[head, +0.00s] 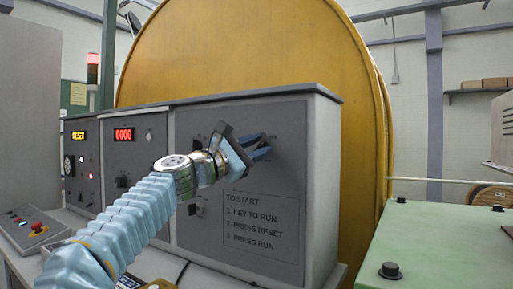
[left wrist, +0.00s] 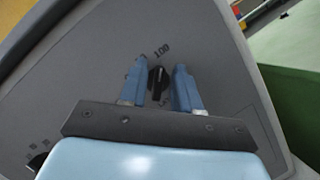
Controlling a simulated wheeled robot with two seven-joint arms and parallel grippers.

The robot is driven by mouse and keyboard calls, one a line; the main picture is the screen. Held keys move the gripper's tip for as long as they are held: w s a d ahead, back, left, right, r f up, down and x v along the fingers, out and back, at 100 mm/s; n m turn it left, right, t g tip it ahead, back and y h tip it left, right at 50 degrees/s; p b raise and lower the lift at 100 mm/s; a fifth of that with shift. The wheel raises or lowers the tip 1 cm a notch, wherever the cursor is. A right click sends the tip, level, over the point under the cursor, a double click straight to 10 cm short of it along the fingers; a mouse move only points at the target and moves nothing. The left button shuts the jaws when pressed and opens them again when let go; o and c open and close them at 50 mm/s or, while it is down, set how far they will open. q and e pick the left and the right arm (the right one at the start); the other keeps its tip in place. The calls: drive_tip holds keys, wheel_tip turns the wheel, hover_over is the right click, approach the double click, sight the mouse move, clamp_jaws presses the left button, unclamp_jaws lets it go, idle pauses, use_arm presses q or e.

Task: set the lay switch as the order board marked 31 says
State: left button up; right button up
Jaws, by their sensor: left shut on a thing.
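My left gripper (head: 262,147) reaches the upper right of the grey control panel (head: 240,248). In the left wrist view its two blue fingers (left wrist: 160,88) are closed about a small black knob (left wrist: 157,82), one on each side. In the head view the gripper hides the knob. No order board marked 31 is readable. My right gripper is not in view.
A starting-steps label (head: 260,218) is printed low on the panel. A red 0000 display (head: 124,134) and several knobs sit further left. A red emergency button (head: 38,228) is on a low console. A green machine top (head: 440,245) stands at right. A yellow drum (head: 250,50) rises behind.

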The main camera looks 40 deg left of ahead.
use_arm(q)
drive_tip(key=shift+f, duration=0.1)
drive_tip(key=o, duration=0.7)
drive_tip(key=shift+s+a+f, duration=0.1)
drive_tip(key=shift+s, duration=0.3)
drive_tip(key=b+v, duration=0.3)
drive_tip(key=v, duration=1)
